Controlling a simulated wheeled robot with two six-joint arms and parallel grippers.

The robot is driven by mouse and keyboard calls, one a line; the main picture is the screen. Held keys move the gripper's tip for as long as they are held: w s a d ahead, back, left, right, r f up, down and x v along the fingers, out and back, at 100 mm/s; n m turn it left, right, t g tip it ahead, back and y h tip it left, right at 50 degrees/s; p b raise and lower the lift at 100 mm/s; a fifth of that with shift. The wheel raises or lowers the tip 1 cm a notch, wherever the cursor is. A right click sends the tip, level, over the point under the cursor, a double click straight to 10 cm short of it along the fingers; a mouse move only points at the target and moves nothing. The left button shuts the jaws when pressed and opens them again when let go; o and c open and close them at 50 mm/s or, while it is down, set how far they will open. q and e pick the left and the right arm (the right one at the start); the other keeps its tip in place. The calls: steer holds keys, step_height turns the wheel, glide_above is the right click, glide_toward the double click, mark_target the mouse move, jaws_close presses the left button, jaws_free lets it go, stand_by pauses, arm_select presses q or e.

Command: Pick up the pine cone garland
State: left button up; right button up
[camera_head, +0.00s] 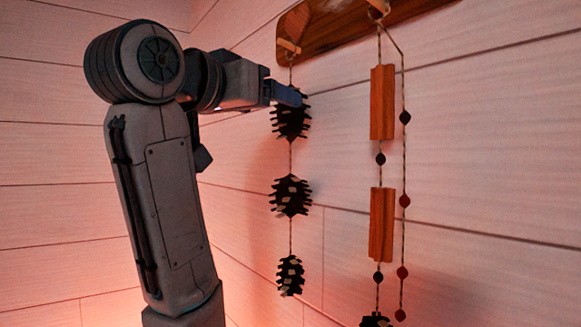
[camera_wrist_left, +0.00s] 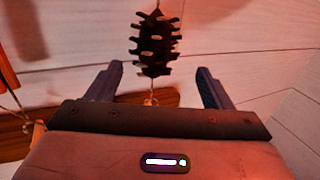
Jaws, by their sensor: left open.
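The pine cone garland (camera_head: 291,196) hangs from a peg on the wall board, with three dark pine cones spaced along a string. My left gripper (camera_head: 289,95) is at the height of its top pine cone and partly covers that cone's upper part. In the left wrist view, a dark pine cone (camera_wrist_left: 156,45) shows in the gap between the spread, open fingers of my left gripper (camera_wrist_left: 160,69). The fingers are not closed on it. Whether either finger touches it, I cannot tell. My right gripper is not in view.
A wooden peg board (camera_head: 335,28) is fixed to the plank wall (camera_head: 490,150). To the right of the garland hangs another string with orange wooden blocks (camera_head: 382,102), and a beaded string (camera_head: 403,201) beside it. A dark pine cone (camera_head: 375,320) shows at the bottom edge.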

mark_target(285, 143)
arm_select(q)
steer(key=p+x, duration=0.2)
steer(key=x, duration=0.1)
steer(key=p+x, duration=0.1)
steer(key=x, duration=0.1)
steer(key=shift+s+d+r, duration=0.1)
steer(key=shift+d+r, duration=0.2)
steer(key=shift+w+d+f, duration=0.1)
steer(key=shift+w+d, duration=0.1)
steer(key=shift+w, duration=0.05)
steer(key=shift+s+a, duration=0.1)
steer(key=shift+s, duration=0.05)
steer(key=c, duration=1.4)
steer(key=shift+o, duration=0.2)
